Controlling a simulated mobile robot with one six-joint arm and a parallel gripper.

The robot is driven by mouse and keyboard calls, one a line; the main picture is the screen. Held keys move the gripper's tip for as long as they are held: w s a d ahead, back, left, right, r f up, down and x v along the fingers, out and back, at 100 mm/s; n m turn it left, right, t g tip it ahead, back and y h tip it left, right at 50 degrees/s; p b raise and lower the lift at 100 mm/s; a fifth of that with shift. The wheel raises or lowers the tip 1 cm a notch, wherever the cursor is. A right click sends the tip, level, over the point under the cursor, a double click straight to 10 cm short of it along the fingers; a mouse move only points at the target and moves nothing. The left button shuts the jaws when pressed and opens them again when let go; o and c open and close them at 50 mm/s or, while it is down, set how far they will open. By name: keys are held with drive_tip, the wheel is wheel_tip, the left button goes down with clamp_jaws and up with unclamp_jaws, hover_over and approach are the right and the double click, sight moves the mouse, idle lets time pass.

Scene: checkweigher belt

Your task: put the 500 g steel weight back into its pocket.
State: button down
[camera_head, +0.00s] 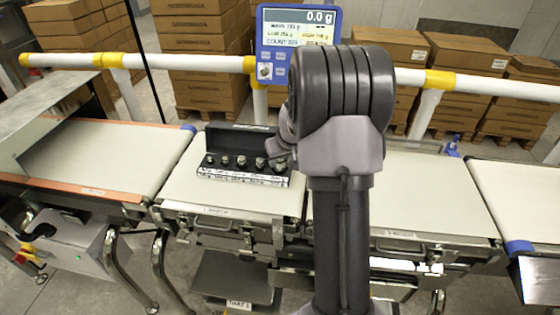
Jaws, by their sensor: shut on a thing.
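The black weight case (238,139) stands open on the pale weighing belt, lid up at the back. Several knobbed steel weights stand in a row in it, growing larger to the right, with white labels along the front. My gripper (280,150) is mostly hidden behind my own arm; only a dark part shows at the case's right end. It is shut on what looks like the 500 g steel weight (279,164), at or just above the rightmost place in the row. I cannot tell whether that weight is seated, and its pocket is hidden.
The blue display (298,40) behind the belt reads 0.0 g. A white and yellow rail (190,62) runs behind the belts. The weighing belt (240,197) is clear in front of the case. Cartons (200,60) are stacked behind.

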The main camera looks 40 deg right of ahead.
drive_tip(key=shift+f, duration=0.15)
drive_tip(key=c, duration=1.3)
unclamp_jaws()
drive_tip(key=shift+o, duration=0.2)
